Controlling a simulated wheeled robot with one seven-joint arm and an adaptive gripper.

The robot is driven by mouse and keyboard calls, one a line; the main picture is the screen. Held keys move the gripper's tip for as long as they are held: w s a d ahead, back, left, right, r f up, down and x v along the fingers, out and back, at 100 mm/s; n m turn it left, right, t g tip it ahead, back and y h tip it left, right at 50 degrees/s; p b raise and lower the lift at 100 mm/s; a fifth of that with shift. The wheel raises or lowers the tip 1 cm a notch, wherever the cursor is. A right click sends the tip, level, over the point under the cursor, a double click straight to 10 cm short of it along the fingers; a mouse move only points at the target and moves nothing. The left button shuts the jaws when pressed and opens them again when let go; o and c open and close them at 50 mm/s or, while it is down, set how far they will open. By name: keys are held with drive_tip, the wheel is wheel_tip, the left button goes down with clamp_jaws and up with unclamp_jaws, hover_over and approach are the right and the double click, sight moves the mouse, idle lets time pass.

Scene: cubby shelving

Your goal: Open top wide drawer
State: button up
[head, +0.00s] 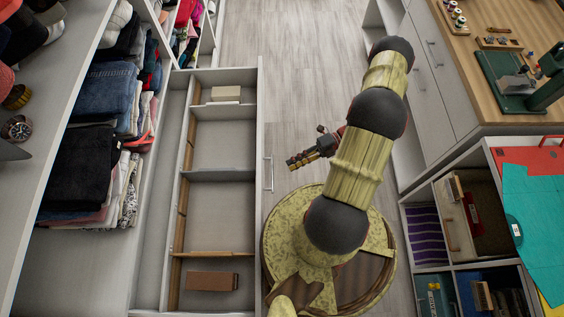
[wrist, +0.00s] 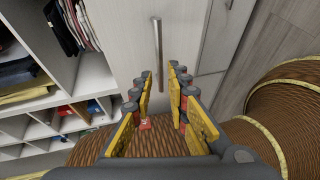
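The wide drawer (head: 261,120) stands pulled out from the shelving on the left in the head view, its divided inside showing. Its silver bar handle (head: 268,174) is on the front facing my arm. In the wrist view a silver bar handle (wrist: 158,50) stands on a pale front just beyond my fingers. My gripper (head: 291,163) points left towards the drawer front, a short gap from the handle. In the wrist view my gripper (wrist: 161,76) is open, with yellow fingers apart and nothing held between them. I cannot see the fingers touching the handle.
A pale box (head: 226,94) and a brown box (head: 213,281) lie in the drawer. Folded clothes (head: 101,97) fill the shelf at left. A wooden-topped cabinet (head: 433,60) and a cubby unit (head: 408,203) stand at right. Bare floor (head: 290,60) lies between.

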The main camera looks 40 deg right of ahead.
drive_tip(key=shift+v, duration=1.25)
